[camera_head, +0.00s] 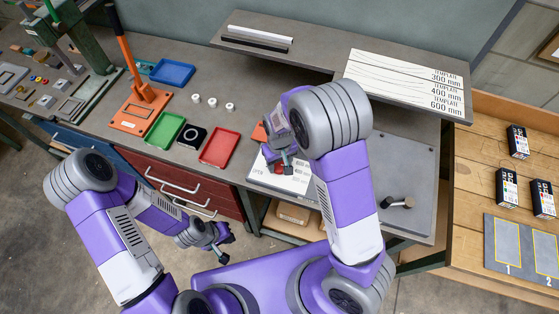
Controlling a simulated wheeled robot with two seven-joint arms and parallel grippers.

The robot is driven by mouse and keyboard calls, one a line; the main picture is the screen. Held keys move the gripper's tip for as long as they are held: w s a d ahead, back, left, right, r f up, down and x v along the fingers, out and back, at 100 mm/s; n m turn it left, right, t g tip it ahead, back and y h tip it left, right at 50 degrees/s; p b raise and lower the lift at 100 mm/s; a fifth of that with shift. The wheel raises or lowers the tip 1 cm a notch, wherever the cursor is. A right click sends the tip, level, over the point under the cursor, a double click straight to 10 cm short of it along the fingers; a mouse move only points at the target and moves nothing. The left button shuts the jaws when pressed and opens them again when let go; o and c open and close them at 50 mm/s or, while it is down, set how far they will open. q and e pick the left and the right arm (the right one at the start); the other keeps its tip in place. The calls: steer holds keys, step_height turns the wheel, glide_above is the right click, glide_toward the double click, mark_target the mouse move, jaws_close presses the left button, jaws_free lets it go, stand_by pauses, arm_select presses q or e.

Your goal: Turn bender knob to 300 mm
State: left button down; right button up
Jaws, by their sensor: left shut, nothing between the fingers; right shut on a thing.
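The bender's white dial panel (262,176) lies on the right part of the bench, printed with "OPEN" at its left and mm labels at its right. My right gripper (286,166) reaches down over this panel, shut on the bender knob. The knob is hidden under the fingers, so its pointing direction cannot be read. A small orange-red part (259,133) shows just behind the gripper. My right forearm covers the panel's right side. My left gripper (224,238) is shut and empty, low in front of the bench drawers, away from the panel.
A grey plate (408,160) with a dark-ended handle (398,203) lies right of my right arm. A template board (405,80) is behind it. Red (219,147), green (164,129) and blue (172,72) trays and an orange lever press (140,105) stand left.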

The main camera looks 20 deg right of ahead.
mark_target(280, 165)
steer(key=shift+r+m+p, duration=0.1)
steer(key=shift+m+p, duration=0.5)
steer(key=shift+m, duration=1.3)
steer(key=o, duration=1)
steer(key=shift+o, duration=0.2)
step_height(280, 165, up, 8)
steer(key=shift+f+p, duration=0.25)
steer(key=shift+p, duration=0.2)
